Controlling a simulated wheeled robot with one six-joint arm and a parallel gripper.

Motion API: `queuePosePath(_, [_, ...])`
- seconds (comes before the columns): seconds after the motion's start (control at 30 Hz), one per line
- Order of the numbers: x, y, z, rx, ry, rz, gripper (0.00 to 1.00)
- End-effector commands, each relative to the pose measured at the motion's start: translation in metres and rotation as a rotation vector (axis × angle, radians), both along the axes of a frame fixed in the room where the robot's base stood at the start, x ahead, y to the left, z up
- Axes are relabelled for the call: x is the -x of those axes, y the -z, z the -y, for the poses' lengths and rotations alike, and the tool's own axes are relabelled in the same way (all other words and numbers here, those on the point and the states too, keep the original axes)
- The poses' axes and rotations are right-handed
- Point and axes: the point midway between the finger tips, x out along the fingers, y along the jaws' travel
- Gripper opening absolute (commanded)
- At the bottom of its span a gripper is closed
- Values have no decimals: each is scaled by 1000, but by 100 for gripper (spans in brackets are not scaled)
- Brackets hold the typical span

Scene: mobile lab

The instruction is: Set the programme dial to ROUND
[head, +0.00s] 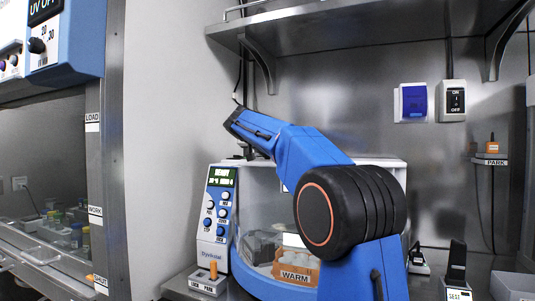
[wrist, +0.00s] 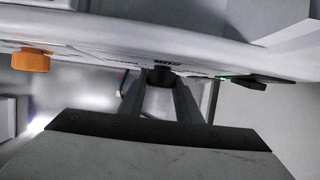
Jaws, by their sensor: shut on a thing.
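In the wrist view my gripper (wrist: 160,84) is shut on a small dark knob (wrist: 161,75) on a white surface, which I take to be the programme dial. The lettering beside the knob is too small to read, so its setting cannot be told. In the head view my blue arm reaches over the machine, and the fingertips are mostly hidden.
An orange knob (wrist: 30,61) sticks out at the left in the wrist view. An orange WARM block (head: 297,266) shows through the machine's clear front. A metal shelf (head: 370,30) hangs above, and a cabinet (head: 45,190) stands at the left.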

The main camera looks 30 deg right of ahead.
Motion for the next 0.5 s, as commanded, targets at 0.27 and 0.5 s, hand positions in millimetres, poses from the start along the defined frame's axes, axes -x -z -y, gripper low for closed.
queuePosePath(0.27, [-3,2,-2,-1,262,-2,8])
queuePosePath(0.5, [-2,2,-1,-2,448,-1,8])
